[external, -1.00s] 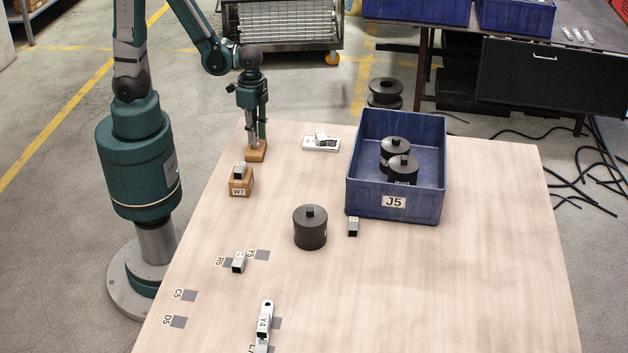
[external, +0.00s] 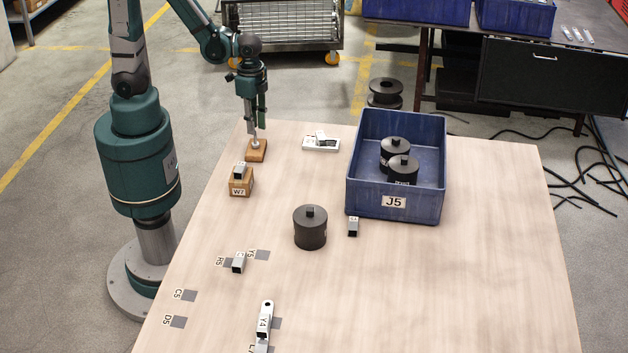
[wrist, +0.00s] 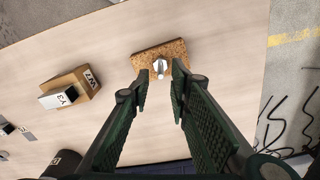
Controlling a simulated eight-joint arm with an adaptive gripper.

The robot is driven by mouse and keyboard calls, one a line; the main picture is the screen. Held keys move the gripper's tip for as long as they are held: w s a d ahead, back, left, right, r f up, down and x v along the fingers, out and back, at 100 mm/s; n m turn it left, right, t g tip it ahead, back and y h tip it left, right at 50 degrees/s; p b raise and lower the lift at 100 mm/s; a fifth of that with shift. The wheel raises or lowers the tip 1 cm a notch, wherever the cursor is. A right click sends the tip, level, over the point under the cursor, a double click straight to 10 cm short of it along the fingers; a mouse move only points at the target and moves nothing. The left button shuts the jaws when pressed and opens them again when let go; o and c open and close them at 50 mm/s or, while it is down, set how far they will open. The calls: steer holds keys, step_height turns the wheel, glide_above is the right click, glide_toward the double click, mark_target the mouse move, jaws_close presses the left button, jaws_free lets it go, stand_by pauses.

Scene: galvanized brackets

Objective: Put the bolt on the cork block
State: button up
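The cork block (external: 258,152) lies flat near the far left corner of the table. It also shows at the top of the wrist view (wrist: 176,50). The bolt (external: 255,142) is silver and stands on the cork block; in the wrist view (wrist: 160,66) its grey head shows near the middle of the block. My gripper (external: 255,124) hangs just above the bolt with its fingers apart. In the wrist view my gripper's two green fingers are spread on either side of the bolt, with visible gaps, and hold nothing.
A wooden block marked W7 (external: 239,187) with a small bracket on top stands in front of the cork block. A white part (external: 322,143) lies to the right. The blue crate J5 (external: 369,209) is farther right.

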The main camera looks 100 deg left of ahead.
step_height(320, 180, up, 8)
steer(key=p, duration=0.2)
stand_by(0.3)
steer(key=shift+r, duration=0.2)
stand_by(0.6)
steer(key=s+d+r+n+t, duration=0.1)
steer(key=d+r+t, duration=0.1)
steer(key=r, duration=0.6)
steer(key=d+r+n+t, duration=0.2)
steer(key=r+t, duration=0.3)
steer(key=r, duration=0.4)
steer(key=shift+s+d, duration=0.2)
steer(key=shift+s, duration=0.15)
stand_by(1.1)
